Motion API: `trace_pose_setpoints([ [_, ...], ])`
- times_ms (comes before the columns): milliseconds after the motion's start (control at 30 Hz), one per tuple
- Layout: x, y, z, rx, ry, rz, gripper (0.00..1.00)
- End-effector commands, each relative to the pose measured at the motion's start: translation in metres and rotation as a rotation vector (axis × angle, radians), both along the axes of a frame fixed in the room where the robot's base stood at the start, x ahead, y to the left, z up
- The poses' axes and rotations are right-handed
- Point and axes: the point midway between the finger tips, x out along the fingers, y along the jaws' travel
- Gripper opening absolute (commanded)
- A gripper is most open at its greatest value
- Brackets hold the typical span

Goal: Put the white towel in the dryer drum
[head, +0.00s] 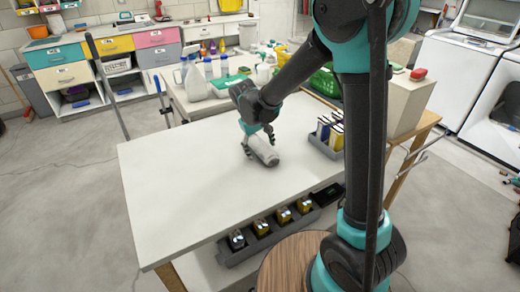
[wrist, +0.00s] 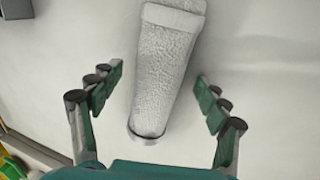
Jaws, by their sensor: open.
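The white towel (head: 262,150) is a rolled, textured bundle lying on the white tabletop (head: 190,190). In the wrist view the towel (wrist: 162,70) runs lengthwise up the picture, its near end between my fingers. My gripper (head: 258,143) is at the towel in the head view. In the wrist view my gripper (wrist: 158,100) is open, with one finger on each side of the towel and a visible gap on both sides. The dryer drum is not clearly identifiable; a white front-opening machine (head: 490,95) with a dark round opening stands at the far right.
A bin of boxes (head: 328,132) stands right of the towel. Bottles and a white jug (head: 196,80) crowd the table behind. The table's left half is clear. Grey floor (head: 450,190) is open at right.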

Motion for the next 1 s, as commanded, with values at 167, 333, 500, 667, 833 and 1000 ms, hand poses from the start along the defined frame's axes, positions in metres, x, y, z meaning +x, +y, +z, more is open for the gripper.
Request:
trace_pose_setpoints([
  [167, 0.0001, -0.0005, -0.0016, 0.000, 0.000, 0.000, 0.76],
  [333, 0.0000, -0.0003, -0.0015, 0.000, 0.000, 0.000, 0.63],
  [500, 0.0000, -0.0003, -0.0014, 0.000, 0.000, 0.000, 0.42],
  [667, 0.0000, -0.0003, -0.0014, 0.000, 0.000, 0.000, 0.23],
  [833, -0.0001, -0.0003, -0.0012, 0.000, 0.000, 0.000, 0.09],
  [1000, 0.0000, -0.0003, -0.0001, 0.000, 0.000, 0.000, 0.09],
])
